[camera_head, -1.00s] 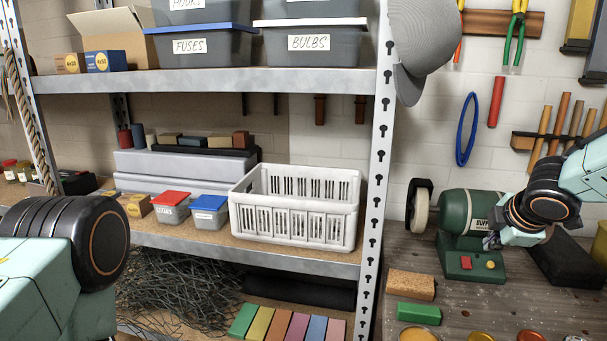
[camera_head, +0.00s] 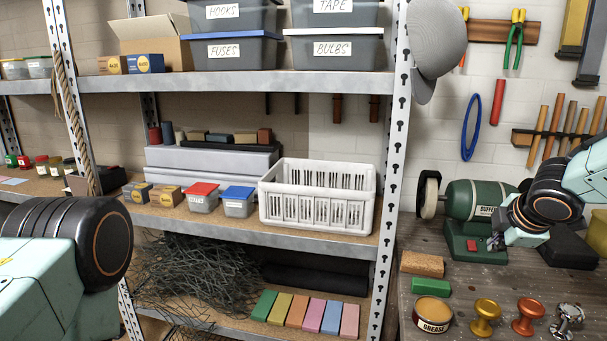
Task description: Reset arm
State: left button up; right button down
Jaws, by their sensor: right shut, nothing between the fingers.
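My right arm comes in from the right edge, bent over the workbench. Its gripper (camera_head: 492,241) is shut and holds nothing; it shows in front of the green bench buffer (camera_head: 472,202), overlapping it in the picture. I cannot tell whether they touch. My left arm (camera_head: 70,255) shows only as a pale green link and a dark round joint at the lower left. The left gripper is out of view.
A shelf rack holds a white basket (camera_head: 318,212), labelled bins (camera_head: 231,52) and coloured blocks (camera_head: 297,312). Its post (camera_head: 398,140) stands between the arms. A grease tin (camera_head: 432,313), several knobs (camera_head: 485,316) and a green block (camera_head: 430,286) crowd the bench front.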

jog(key=s+a+f+m+y, duration=0.1)
jog(key=a+f+m+y, duration=0.15)
jog(key=a, duration=0.35)
jog(key=s+a+f+m+y, duration=0.2)
jog(key=a+m, duration=0.1)
jog(key=a, duration=0.2)
jog(key=s+a+f+m+b, duration=0.2)
jog(key=s+a+f+m, duration=0.35)
jog(key=f, duration=0.45)
pick_arm(q)
jog(key=f+b, duration=0.2)
jog(key=f, duration=0.1)
jog(key=f+b, duration=0.1)
jog(key=f, duration=0.1)
jog(key=shift+s+a+f, duration=0.15)
jog(key=shift+s+a, duration=0.05)
jog(key=shift+s, duration=0.2)
pick_arm(e)
jog(key=s+f+m+g+h, duration=0.1)
jog(key=s+f+g, duration=0.1)
jog(key=s+f, duration=0.5)
jog(key=s+f+m+g, duration=0.2)
jog(key=s+f, duration=0.6)
jog(key=s, duration=0.7)
jog(key=s+f+m+g+h, duration=0.1)
jog(key=s+f+g, duration=0.2)
jog(key=s+f, duration=0.4)
jog(key=s, duration=0.5)
jog(key=shift+f+m+h, duration=0.35)
jog(key=shift+m, duration=0.05)
